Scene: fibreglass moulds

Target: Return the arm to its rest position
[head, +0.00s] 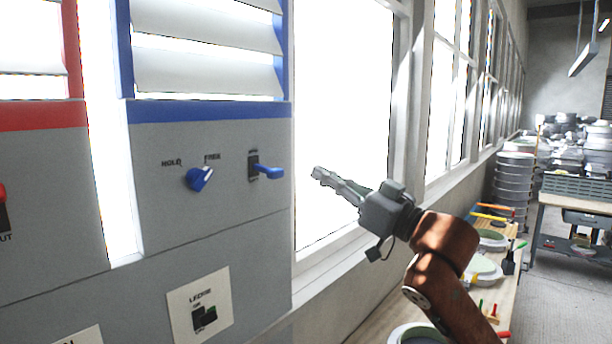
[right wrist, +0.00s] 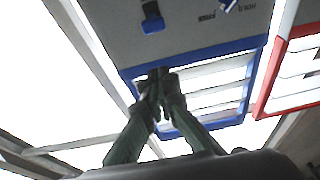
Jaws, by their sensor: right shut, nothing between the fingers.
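My right gripper (head: 318,174) is in the middle of the head view, its arm coming in from the lower right. Its fingers are shut with nothing between them. They point left toward the grey panel with blue trim (head: 215,226) and stand apart from it, in front of the window. In the right wrist view the fingertips (right wrist: 158,76) meet below the panel's blue edge. The panel carries a blue knob (head: 199,179) between the words HOLD and FREE, and a blue lever switch (head: 268,172), which also shows in the right wrist view (right wrist: 153,22). My left gripper is not in view.
A second panel with red trim (head: 40,115) stands at the left. A long bench (head: 372,318) with bowl-like moulds and coloured-handled tools runs under the windows. Stacked round moulds (head: 513,185) and a table (head: 575,203) are farther back. The floor at right looks clear.

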